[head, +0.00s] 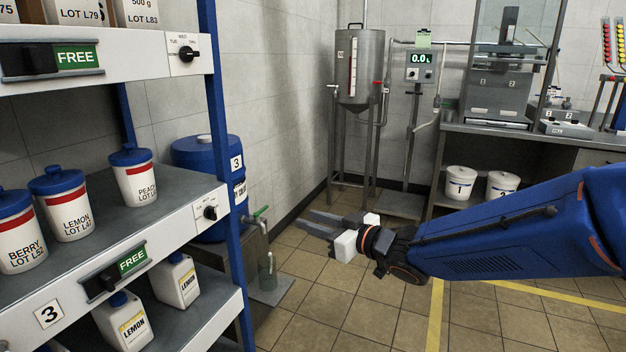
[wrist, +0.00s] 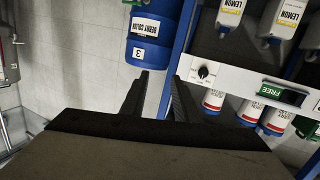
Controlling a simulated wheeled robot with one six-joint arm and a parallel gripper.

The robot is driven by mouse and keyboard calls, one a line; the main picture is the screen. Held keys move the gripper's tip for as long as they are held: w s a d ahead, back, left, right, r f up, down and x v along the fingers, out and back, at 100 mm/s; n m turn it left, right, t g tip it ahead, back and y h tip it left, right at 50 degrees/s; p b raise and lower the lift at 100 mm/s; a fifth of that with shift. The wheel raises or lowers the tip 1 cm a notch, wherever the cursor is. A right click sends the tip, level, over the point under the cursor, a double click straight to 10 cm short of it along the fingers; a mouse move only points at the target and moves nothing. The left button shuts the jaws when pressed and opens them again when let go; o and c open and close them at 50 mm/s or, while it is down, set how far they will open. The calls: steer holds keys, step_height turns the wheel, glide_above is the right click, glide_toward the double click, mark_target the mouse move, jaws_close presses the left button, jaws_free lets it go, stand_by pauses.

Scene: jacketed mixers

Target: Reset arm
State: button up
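My arm reaches in from the right in the head view, and my gripper (head: 312,224) points left toward the shelf rack. Its two grey fingers are apart with nothing seen between them. In the wrist view my gripper (wrist: 156,95) also shows two dark fingers with a gap between them. The gripper is in front of the wall and floor in the head view, to the right of the blue drum (head: 208,165), and appears apart from everything.
The shelf rack (head: 190,222) at left holds jars and lemon bottles (head: 177,280). A steel tank (head: 360,65) stands at the back. A bench (head: 540,138) with machines is at the right, white buckets (head: 461,182) below. The tiled floor (head: 340,300) in front is clear.

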steer(key=s+d+f+m+h, duration=0.15)
steer(key=d+m+h, duration=0.35)
steer(key=d, duration=0.7)
steer(key=s+d+f+m+h, duration=0.1)
steer(key=s+d+m+h, duration=0.15)
steer(key=d+h, duration=0.65)
steer(key=s+d+f+m+g, duration=0.1)
steer(key=s+d+f+g, duration=0.1)
steer(key=s, duration=0.5)
steer(key=s+d+f+m+g+y, duration=0.1)
steer(key=s+d, duration=0.3)
steer(key=s, duration=0.4)
steer(key=s+d+f+m+g, duration=0.1)
steer(key=s+d+f+g, duration=0.2)
steer(key=s, duration=0.5)
steer(key=shift+s+d+f, duration=0.25)
steer(key=shift+d+f, duration=0.15)
steer(key=shift+d, duration=0.15)
